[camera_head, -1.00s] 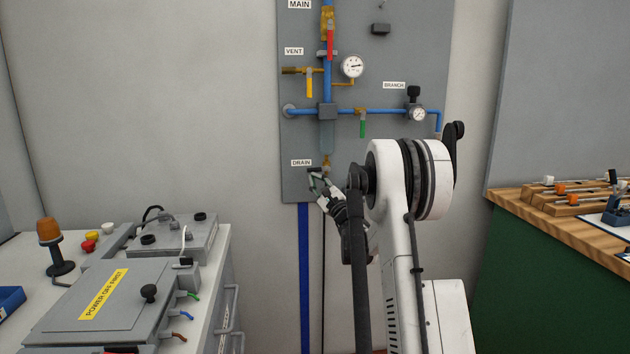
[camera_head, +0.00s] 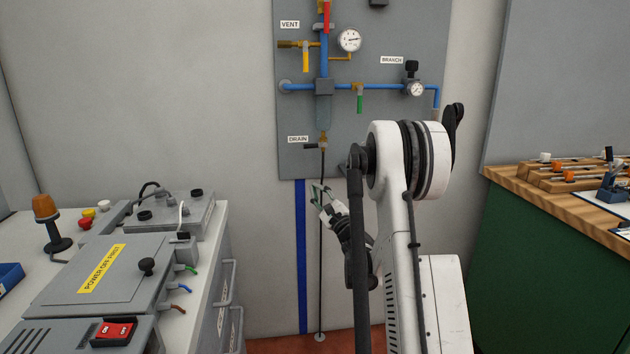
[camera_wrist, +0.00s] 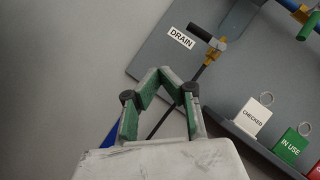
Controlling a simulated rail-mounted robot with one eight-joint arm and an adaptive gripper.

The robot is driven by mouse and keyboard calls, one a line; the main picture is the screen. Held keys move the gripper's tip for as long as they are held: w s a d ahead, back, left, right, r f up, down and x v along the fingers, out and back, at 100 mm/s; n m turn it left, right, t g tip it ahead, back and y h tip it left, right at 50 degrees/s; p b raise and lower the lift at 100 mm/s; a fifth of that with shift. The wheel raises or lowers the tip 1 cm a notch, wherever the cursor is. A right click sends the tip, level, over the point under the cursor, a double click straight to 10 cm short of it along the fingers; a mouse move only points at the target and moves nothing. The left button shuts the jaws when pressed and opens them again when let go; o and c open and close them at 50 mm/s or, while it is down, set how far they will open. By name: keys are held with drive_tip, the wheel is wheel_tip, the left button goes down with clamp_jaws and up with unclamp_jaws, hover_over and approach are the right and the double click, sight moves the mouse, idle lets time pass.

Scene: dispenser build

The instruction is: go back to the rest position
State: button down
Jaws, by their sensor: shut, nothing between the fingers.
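My gripper (camera_head: 316,190) is in the air below the lower edge of the grey wall panel (camera_head: 290,160), in front of the blue stripe and the thin black hose. In the wrist view its green-lined fingers (camera_wrist: 155,75) meet at the tips with nothing held between them. The drain valve (camera_head: 323,144), with a black handle and brass body, is above my gripper and apart from it. In the wrist view the drain valve (camera_wrist: 208,48) lies beyond the fingertips, next to the DRAIN label (camera_wrist: 181,37).
A bench with a grey POWER OFF FIRST box (camera_head: 100,275) stands at left. A wood-topped green bench (camera_head: 560,200) stands at right. In the wrist view, CHECKED (camera_wrist: 252,117) and IN USE (camera_wrist: 290,145) tags sit along the panel edge. Bare wall (camera_head: 130,110) lies left of the panel.

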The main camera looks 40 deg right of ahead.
drive_tip(key=shift+s+a+f, duration=0.1)
drive_tip(key=shift+s+f, duration=0.1)
idle(0.5)
